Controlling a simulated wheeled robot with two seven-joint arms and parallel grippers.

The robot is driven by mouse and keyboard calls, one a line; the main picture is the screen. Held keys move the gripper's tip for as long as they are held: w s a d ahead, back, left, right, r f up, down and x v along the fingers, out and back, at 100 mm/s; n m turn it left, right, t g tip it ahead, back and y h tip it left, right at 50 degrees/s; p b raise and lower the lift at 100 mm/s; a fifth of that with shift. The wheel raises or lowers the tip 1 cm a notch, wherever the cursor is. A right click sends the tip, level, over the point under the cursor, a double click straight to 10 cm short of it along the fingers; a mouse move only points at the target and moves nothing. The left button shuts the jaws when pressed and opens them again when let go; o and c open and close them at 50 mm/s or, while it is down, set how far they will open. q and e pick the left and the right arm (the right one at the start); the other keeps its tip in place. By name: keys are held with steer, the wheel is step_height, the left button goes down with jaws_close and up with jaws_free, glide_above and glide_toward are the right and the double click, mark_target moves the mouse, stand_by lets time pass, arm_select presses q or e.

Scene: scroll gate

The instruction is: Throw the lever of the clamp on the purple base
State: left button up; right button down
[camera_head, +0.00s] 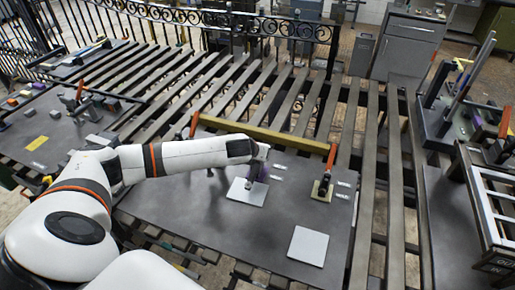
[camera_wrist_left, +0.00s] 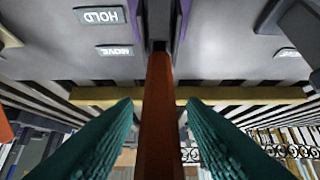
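The fingers are open, with a visible gap on each side of the lever. In the head view my left gripper (camera_head: 262,153) is right over this clamp and hides most of it. Labels reading HOLD (camera_wrist_left: 100,15) and MOVE (camera_wrist_left: 115,50) lie beside the clamp. My right gripper is out of view.
Another orange-levered clamp on a yellowish base (camera_head: 322,190) stands to the right. A third orange lever (camera_head: 194,124) rises left, behind my arm. A yellow bar (camera_head: 265,138) crosses the table's (camera_head: 215,225) far edge. Light plates (camera_head: 308,246) lie nearer; the front table is mostly clear.

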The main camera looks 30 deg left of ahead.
arm_select(q)
steer(key=shift+r, duration=0.15)
steer(key=b+v, duration=0.1)
steer(key=v, duration=1.1)
stand_by(0.5)
